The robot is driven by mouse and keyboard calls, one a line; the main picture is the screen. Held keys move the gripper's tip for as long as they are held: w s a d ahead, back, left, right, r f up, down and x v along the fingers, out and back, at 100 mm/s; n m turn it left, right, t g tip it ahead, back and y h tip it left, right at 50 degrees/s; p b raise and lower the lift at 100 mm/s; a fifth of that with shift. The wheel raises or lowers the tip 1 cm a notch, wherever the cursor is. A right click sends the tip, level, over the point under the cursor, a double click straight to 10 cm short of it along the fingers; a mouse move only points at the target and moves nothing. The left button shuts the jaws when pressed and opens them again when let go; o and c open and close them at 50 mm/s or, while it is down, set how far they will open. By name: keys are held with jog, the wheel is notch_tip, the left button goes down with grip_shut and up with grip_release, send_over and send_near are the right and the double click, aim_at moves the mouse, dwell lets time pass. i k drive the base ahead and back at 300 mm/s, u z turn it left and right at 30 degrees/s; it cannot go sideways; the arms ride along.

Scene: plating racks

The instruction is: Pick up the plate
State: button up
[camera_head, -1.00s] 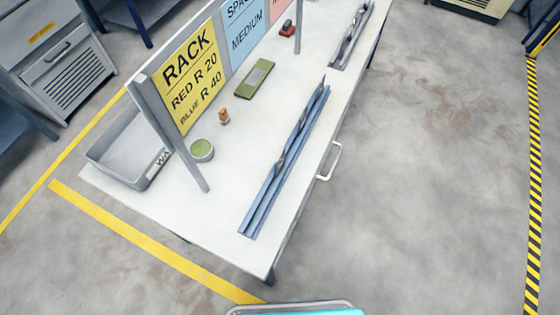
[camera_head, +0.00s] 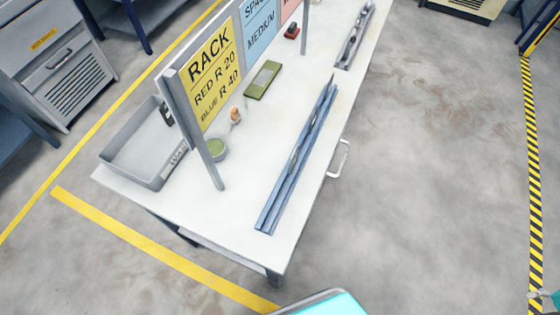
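A long blue rack (camera_head: 273,212) lies along the right side of the white table (camera_head: 259,244). Thin grey metal pieces (camera_head: 299,142) stand edge-on in its slot; I cannot tell for sure which is the plate. A second, grey rack (camera_head: 345,62) with metal pieces lies farther back on the same table. My gripper cannot be made out in this view. A small teal and grey part shows at the lower right corner, too cut off to identify.
A grey bin (camera_head: 150,178), a green-topped round container (camera_head: 217,150), a small brown object (camera_head: 235,115) and a green block (camera_head: 262,80) are on the table. A sign board (camera_head: 215,72) stands on posts. A handle (camera_head: 341,160) juts from the table's right side. Floor to the right is clear.

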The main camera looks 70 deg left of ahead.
aim_at(294, 156)
jog(key=u, duration=1.2)
jog(key=k, duration=1.55)
jog(key=z, duration=0.2)
jog(key=i, duration=0.5)
